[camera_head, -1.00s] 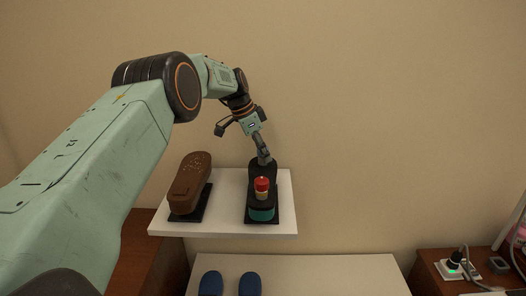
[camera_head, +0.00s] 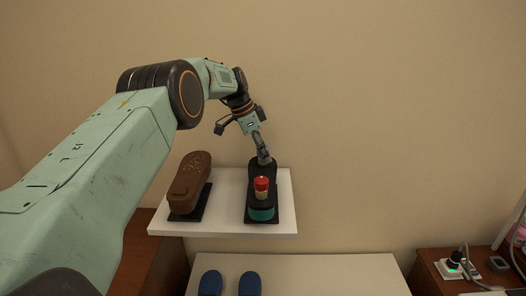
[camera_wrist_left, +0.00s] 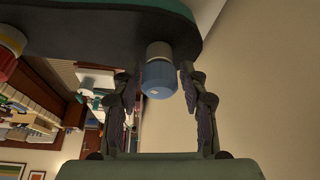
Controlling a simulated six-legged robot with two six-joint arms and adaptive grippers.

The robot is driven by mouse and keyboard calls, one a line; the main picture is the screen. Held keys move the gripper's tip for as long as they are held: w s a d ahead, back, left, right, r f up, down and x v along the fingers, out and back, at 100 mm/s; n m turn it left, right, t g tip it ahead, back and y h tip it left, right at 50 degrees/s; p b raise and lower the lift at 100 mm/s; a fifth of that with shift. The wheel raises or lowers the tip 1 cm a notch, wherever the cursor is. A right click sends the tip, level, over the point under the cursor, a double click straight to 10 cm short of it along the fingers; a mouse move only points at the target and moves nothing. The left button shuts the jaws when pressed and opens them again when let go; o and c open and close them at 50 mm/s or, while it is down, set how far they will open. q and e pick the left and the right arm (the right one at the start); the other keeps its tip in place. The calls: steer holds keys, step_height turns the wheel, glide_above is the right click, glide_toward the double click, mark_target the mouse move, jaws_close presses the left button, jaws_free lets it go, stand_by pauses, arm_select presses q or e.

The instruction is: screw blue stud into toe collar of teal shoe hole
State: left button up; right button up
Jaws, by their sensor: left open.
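The teal shoe (camera_head: 262,213), dark with a teal end, stands on a white shelf in the head view. Its dark underside or edge (camera_wrist_left: 90,35) fills the top of the left wrist view. The blue stud (camera_wrist_left: 160,80) sticks out from a pale collar (camera_wrist_left: 158,50) on the shoe in that view. I cannot tell how deep it sits. My left gripper (camera_head: 263,158) is at the shoe's far end. The stud is hidden in the head view.
A red-topped piece (camera_head: 262,186) stands on the shoe's near part. A brown shoe (camera_head: 190,182) is on the left of the white shelf (camera_head: 225,228). Blue slippers (camera_head: 249,284) lie below. A wooden cabinet (camera_head: 440,280) with a plug is at lower right. The wall to the right is bare.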

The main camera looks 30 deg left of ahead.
arm_select(q)
steer(key=n+t+y, duration=0.1)
steer(key=n, duration=0.3)
steer(key=shift+s+r, duration=0.1)
steer(key=shift+n+y, duration=0.6)
steer(key=shift+n, duration=0.7)
steer(key=c, duration=0.6)
steer(key=m+h, duration=0.1)
steer(key=m, duration=0.3)
steer(key=shift+m+g+h, duration=0.6)
steer(key=shift+m+h, duration=0.1)
steer(key=shift+m, duration=0.9)
steer(key=o, duration=0.6)
